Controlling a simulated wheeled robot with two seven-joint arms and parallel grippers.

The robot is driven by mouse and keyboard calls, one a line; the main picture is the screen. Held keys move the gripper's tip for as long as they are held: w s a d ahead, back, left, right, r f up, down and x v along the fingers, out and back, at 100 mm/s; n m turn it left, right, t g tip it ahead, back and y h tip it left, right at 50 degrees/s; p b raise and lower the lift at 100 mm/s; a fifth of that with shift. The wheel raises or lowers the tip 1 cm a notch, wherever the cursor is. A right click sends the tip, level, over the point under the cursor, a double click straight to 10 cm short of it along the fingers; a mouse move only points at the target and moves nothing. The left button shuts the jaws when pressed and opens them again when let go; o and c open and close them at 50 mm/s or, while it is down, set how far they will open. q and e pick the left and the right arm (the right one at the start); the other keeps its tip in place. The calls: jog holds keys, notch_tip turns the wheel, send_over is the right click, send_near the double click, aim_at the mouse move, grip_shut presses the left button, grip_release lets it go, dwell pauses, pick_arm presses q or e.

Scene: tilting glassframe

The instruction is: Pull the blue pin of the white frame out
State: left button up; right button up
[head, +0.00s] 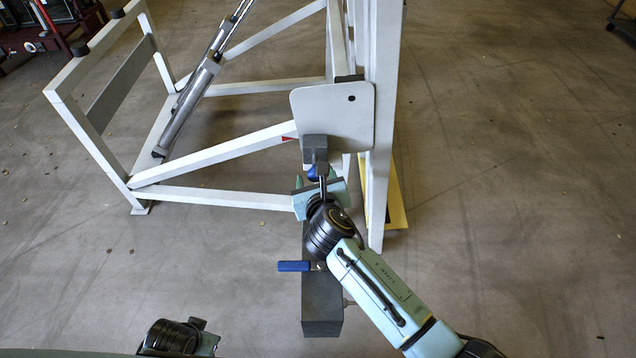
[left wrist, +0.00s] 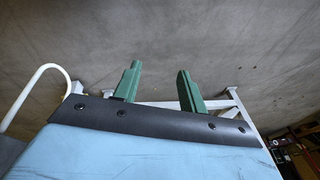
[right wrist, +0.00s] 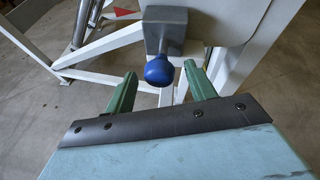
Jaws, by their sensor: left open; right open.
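The blue pin (right wrist: 159,71) has a round knob and sticks out of a grey block (right wrist: 165,25) on the white frame (head: 215,160). In the head view, the pin (head: 318,170) is partly hidden by my right gripper (head: 320,192). In the right wrist view, my right gripper (right wrist: 159,77) is open, and the knob shows between its fingertips. It does not look clamped; I cannot tell whether a finger touches it. My left gripper (left wrist: 159,70) is open and empty. Its wrist shows at the lower left of the head view, away from the frame.
A white plate (head: 345,115) is behind the grey block. A dark bar (head: 322,305) with a blue handle (head: 293,266) lies below my right gripper. A grey cylinder (head: 190,105) slants across the frame at left. Floor on the right is clear.

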aim_at(317, 178)
jog(key=shift+s+r, duration=0.1)
jog(key=shift+s, duration=0.05)
jog(key=p+v, duration=0.2)
jog(key=v, duration=0.3)
jog(key=shift+d+r+p, duration=0.1)
jog(key=shift+p, duration=0.3)
jog(key=p+v, duration=0.2)
jog(key=v, duration=0.4)
jog(key=shift+s, duration=0.25)
pick_arm(q)
jog(key=s+a+f+g, duration=0.1)
jog(key=s+a+f, duration=0.1)
jog(key=s+f, duration=0.7)
jog(key=shift+s+a+f+m+p, duration=0.15)
jog(key=shift+s+a+m+p, duration=0.2)
jog(key=shift+s, duration=1.25)
pick_arm(e)
jog(key=shift+s+d+r, duration=0.15)
jog(key=shift+s+r, duration=0.1)
jog(key=shift+s, duration=0.4)
pick_arm(q)
jog(key=shift+d, duration=0.1)
